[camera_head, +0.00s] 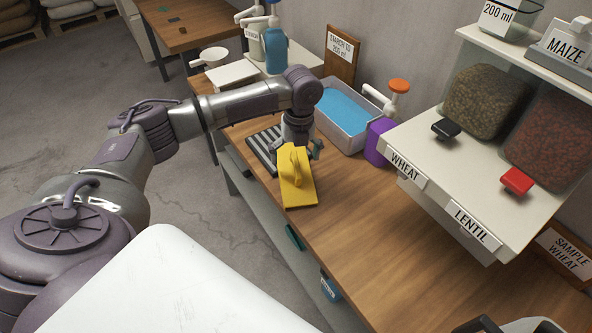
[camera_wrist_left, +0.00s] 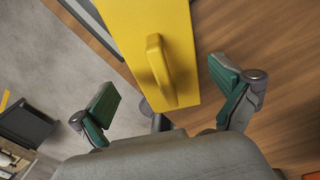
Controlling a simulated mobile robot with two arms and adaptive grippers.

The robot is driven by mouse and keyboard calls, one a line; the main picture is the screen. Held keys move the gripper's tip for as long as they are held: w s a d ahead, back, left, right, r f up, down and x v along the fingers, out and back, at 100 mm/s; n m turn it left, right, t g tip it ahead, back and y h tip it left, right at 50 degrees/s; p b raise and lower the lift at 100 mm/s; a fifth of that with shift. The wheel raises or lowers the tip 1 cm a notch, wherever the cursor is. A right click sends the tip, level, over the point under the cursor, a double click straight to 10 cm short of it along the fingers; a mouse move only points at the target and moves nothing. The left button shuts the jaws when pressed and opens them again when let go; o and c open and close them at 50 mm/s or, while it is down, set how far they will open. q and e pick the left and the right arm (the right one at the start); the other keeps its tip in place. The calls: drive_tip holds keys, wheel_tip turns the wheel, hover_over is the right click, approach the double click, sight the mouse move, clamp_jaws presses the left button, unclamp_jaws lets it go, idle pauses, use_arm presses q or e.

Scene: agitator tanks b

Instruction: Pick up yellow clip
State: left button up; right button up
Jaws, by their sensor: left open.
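A flat yellow piece with a raised loop handle, which I take for the yellow clip (camera_head: 308,190), lies at the front edge of the wooden bench. It also shows in the left wrist view (camera_wrist_left: 128,22), with its handle above the space between my fingers. My left gripper (camera_head: 299,149) is just behind and above it in the head view, partly hidden by the wrist. In the left wrist view my left gripper (camera_wrist_left: 166,92) has its green-padded fingers wide apart, with nothing held between them. My right gripper cannot be made out.
A striped rack (camera_head: 262,147) lies beside the gripper. Behind are a blue-filled tray (camera_head: 341,115) and a purple pump bottle (camera_head: 379,142). A wheat and lentil dispenser (camera_head: 440,185) stands at the right. The bench (camera_head: 370,230) is clear in front of it.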

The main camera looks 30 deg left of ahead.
sight(296, 162)
use_arm(q)
drive_tip(key=shift+s+f, duration=0.1)
drive_tip(key=shift+f, duration=0.2)
drive_tip(key=f, duration=0.2)
drive_tip(key=f+p, duration=0.1)
drive_tip(key=shift+s+d+f, duration=0.2)
drive_tip(key=shift+s+f, duration=0.05)
drive_tip(key=shift+f, duration=0.6)
use_arm(e)
drive_tip(key=shift+w+a+r, duration=0.2)
drive_tip(key=shift+w+r, duration=0.05)
drive_tip(key=shift+r, duration=0.25)
use_arm(q)
drive_tip(key=c, duration=0.8)
drive_tip(key=shift+c, duration=0.2)
use_arm(e)
drive_tip(key=shift+s, duration=0.1)
use_arm(q)
drive_tip(key=shift+r, duration=0.15)
drive_tip(key=r, duration=0.4)
drive_tip(key=shift+d+r+b, duration=0.1)
drive_tip(key=shift+d+b, duration=0.2)
drive_tip(key=shift+b, duration=0.1)
drive_tip(key=s+d+r+b, duration=0.1)
drive_tip(key=d+r, duration=0.5)
drive_tip(key=d, duration=0.5)
drive_tip(key=shift+r, duration=0.35)
use_arm(e)
drive_tip(key=shift+d+f, duration=0.2)
drive_tip(key=shift+f, duration=0.7)
